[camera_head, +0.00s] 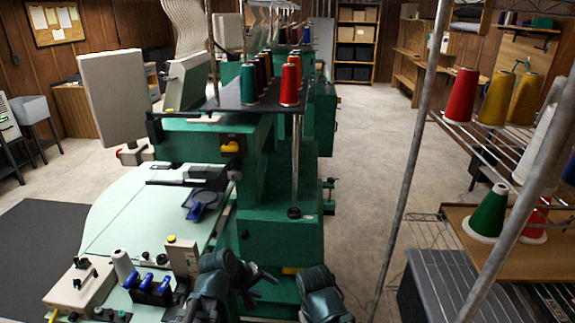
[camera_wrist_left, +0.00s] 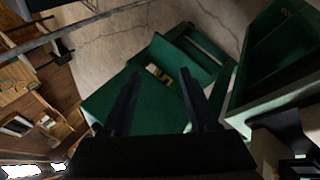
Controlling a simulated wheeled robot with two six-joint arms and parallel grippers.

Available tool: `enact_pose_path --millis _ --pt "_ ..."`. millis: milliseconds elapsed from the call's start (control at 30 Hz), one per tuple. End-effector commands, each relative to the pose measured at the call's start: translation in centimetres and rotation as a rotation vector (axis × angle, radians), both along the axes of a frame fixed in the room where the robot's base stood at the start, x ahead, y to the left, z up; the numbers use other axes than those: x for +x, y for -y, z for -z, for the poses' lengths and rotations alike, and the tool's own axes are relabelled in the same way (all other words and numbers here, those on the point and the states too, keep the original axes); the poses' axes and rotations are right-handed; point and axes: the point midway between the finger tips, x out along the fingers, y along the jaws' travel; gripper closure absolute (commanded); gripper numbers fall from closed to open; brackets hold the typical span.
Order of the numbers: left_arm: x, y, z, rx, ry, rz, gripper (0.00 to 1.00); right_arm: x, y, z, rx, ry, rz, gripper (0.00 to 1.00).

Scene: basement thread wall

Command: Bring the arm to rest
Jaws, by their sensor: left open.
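My left gripper (camera_head: 268,277) is low in the middle of the head view, in front of the green embroidery machine (camera_head: 275,215). Its two dark fingers stand apart with nothing between them, as the left wrist view (camera_wrist_left: 160,78) also shows. Behind the fingers in that view is a green machine part (camera_wrist_left: 125,105) with a yellow label; I cannot tell how near it is. A dark rounded part of my other arm shows at the bottom of the head view, but its gripper fingers do not.
A metal rack pole (camera_head: 410,150) and thread cones (camera_head: 462,95) stand right. Clear concrete floor (camera_head: 365,150) runs between machine and rack.

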Motion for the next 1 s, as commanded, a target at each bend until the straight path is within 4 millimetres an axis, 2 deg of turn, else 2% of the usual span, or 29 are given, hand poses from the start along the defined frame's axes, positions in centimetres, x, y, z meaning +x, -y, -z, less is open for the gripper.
enact_pose_path --millis 33,133,300,400,533,767,900,1000 --pt "-1.4 1.3 0.7 0.061 -0.025 0.089 0.4 0.0 0.0 0.0 0.0 0.0 0.0 0.41" --pt "-5.0 2.9 2.3 0.233 -0.095 0.314 0.4 0.0 0.0 0.0 0.0 0.0 0.0 0.41" --pt "-10.2 3.6 3.6 0.49 -0.213 0.646 0.4 0.0 0.0 0.0 0.0 0.0 0.0 0.41" --pt "-12.0 3.4 3.6 0.587 -0.263 0.767 0.4 0.0 0.0 0.0 0.0 0.0 0.0 0.41" --pt "-13.0 3.2 3.5 0.645 -0.296 0.835 0.4 0.0 0.0 0.0 0.0 0.0 0.0 0.41" --pt "-13.1 3.1 3.5 0.651 -0.301 0.842 0.4 0.0 0.0 0.0 0.0 0.0 0.0 0.41" --pt "-12.4 3.2 3.4 0.639 -0.275 0.842 0.15 0.0 0.0 -0.2 0.0 0.0 0.0 0.41" --pt "-10.3 3.7 3.0 0.603 -0.193 0.842 0.15 0.0 0.0 -0.7 0.0 0.0 0.0 0.41"
